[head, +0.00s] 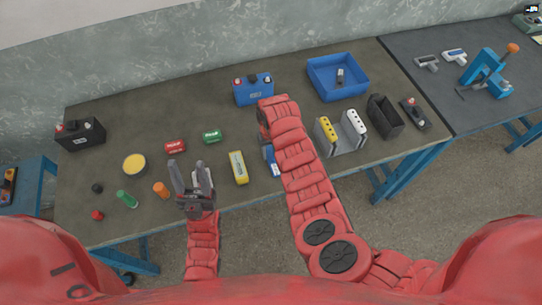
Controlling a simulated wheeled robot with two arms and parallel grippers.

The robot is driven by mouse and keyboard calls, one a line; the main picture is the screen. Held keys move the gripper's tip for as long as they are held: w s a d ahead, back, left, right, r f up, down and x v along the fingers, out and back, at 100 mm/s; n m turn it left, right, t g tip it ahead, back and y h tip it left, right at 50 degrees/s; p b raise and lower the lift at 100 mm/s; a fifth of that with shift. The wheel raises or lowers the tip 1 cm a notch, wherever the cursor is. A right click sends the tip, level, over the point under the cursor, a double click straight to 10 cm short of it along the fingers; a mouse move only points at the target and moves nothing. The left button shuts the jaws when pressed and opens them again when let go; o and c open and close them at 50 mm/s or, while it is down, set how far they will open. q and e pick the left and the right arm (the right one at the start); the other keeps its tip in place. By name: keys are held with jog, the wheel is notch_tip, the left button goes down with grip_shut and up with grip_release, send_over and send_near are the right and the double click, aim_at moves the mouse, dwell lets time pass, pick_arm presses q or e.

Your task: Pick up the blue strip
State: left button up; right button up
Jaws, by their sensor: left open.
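The blue strip (269,158) lies on the dark workbench, right of a yellow strip (238,168). My right arm covers much of it, so only its left part shows. My left gripper (186,166) is open, its two grey fingers pointing toward the back of the bench. It is left of the yellow strip and well apart from the blue one. A pale strip (208,172) is partly hidden behind its right finger. My right arm reaches up over the bench, and its gripper is hidden behind the arm.
A blue battery (254,91), blue bin (338,79), grey holder (344,137) and black bin (385,116) stand behind and right. Red (175,146) and green (211,136) blocks, a yellow tub (134,164) and black battery (80,134) are left. Bare bench lies behind the blocks.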

grip_shut()
jog(key=shift+r, duration=0.1)
